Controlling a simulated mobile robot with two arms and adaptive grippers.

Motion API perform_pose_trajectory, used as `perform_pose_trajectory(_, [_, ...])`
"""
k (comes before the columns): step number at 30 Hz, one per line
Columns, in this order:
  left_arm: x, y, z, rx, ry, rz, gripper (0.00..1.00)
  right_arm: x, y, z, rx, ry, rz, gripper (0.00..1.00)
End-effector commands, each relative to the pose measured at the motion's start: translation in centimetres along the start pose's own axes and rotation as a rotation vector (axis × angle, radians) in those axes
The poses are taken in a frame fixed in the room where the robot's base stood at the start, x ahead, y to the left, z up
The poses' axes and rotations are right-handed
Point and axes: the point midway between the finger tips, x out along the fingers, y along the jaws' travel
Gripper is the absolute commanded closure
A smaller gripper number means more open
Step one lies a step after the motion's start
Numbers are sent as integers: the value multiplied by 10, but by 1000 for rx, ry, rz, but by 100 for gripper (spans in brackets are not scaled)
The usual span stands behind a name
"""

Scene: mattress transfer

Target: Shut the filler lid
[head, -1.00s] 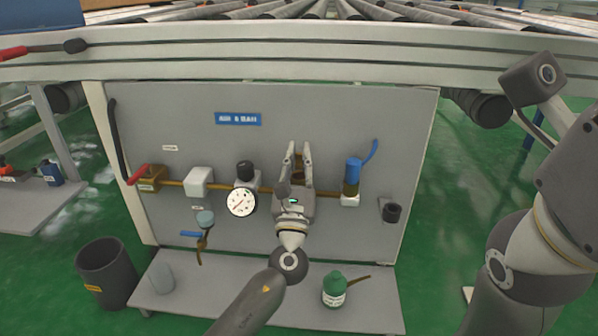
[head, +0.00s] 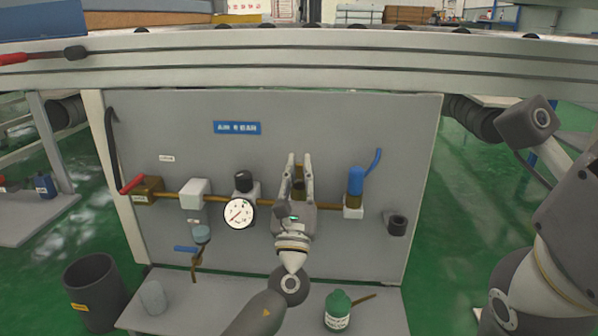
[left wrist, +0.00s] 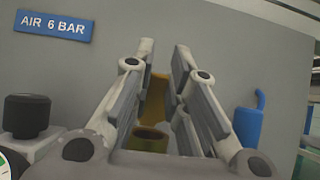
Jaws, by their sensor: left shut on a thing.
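The filler is a brass-brown cup (left wrist: 150,139) with a dark round opening, seen in the left wrist view. Its brown filler lid (left wrist: 154,98) stands up behind the opening, between my fingers. My left gripper (left wrist: 165,52) is shut on the lid, one finger on each side. In the head view my left gripper (head: 299,158) points up in front of the grey panel, with a bit of brown lid (head: 298,184) showing between its fingers. The gripper body hides the filler's lower part. My right arm shows at the right; its gripper is out of view.
On the panel (head: 330,120) are a gauge (head: 239,213), a black knob (head: 243,180), a red-handled valve (head: 140,187) and a blue-topped unit (head: 355,181) right of my gripper. A green bottle (head: 338,309) stands on the lower shelf. A bin (head: 93,293) is at left.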

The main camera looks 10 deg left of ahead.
Motion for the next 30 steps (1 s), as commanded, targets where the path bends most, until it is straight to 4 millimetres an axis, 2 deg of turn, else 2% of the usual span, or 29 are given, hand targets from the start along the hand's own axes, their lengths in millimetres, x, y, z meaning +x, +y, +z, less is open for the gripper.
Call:
perform_pose_trajectory(1, [-3, 0, -8, 1, 17, -3, 100, 0, 0, 0, 0, 0, 0, 100])
perform_pose_trajectory(4, [-3, 0, -8, 1, 17, -3, 100, 0, 0, 0, 0, 0, 0, 100])
perform_pose_trajectory(5, [-3, 0, -8, 1, 17, -3, 84, 0, 0, 0, 0, 0, 0, 100])
perform_pose_trajectory(10, [-3, 0, -8, 1, 16, -3, 62, 0, 0, 0, 0, 0, 0, 100])
perform_pose_trajectory(22, [-5, 0, -4, 2, 7, -1, 62, -1, 1, 2, -1, -6, 3, 100])
perform_pose_trajectory(26, [-20, 0, -4, 1, 9, -1, 62, -1, 1, 2, -1, -5, 2, 100])
perform_pose_trajectory(30, [-44, 0, -5, 2, 10, -2, 62, 0, 0, 1, 0, -3, 2, 100])
